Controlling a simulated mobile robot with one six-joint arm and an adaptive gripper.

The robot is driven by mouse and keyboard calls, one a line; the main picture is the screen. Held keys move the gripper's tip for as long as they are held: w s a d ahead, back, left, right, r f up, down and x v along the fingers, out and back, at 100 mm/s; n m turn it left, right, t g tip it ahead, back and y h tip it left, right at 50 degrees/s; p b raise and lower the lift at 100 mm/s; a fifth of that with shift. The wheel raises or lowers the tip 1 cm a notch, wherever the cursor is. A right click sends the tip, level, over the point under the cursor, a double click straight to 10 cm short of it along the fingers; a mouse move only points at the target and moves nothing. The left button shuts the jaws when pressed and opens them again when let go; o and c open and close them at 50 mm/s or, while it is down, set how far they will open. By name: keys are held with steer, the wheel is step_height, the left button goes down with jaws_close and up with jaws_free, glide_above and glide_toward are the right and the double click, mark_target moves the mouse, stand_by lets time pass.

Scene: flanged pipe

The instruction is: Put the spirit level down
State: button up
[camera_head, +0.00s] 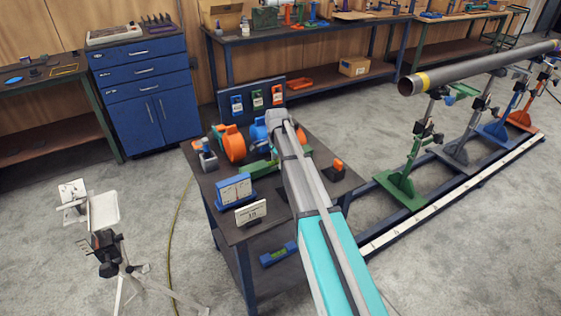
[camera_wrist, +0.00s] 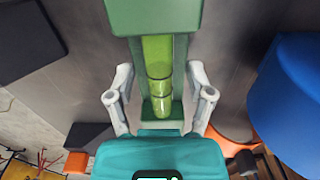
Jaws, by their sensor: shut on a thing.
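The spirit level is a green bar with a yellow-green vial (camera_wrist: 157,80) in the wrist view. My gripper (camera_wrist: 160,92) is shut on it, with one pale finger on each side of the vial section. In the head view, a green bar end (camera_head: 258,168) shows just left of my arm, over the small dark table (camera_head: 225,180). My arm hides most of the gripper there. I cannot tell whether the level touches the table top.
An orange tape reel (camera_head: 232,145), a blue display box (camera_head: 233,190) and a white card (camera_head: 251,212) crowd the table. A blue bar with a green vial (camera_head: 279,254) lies on its lower shelf. The pipe (camera_head: 480,66) rests on stands at right.

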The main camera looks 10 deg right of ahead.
mark_target(278, 160)
steer(key=o, duration=1.3)
steer(key=shift+r, duration=0.1)
step_height(278, 160, up, 12)
steer(key=p, duration=1.2)
steer(key=shift+s, duration=0.1)
steer(key=s+n, duration=1.4)
steer(key=s, duration=1.5)
steer(key=shift+s+d, duration=0.15)
steer(key=shift+s, duration=0.15)
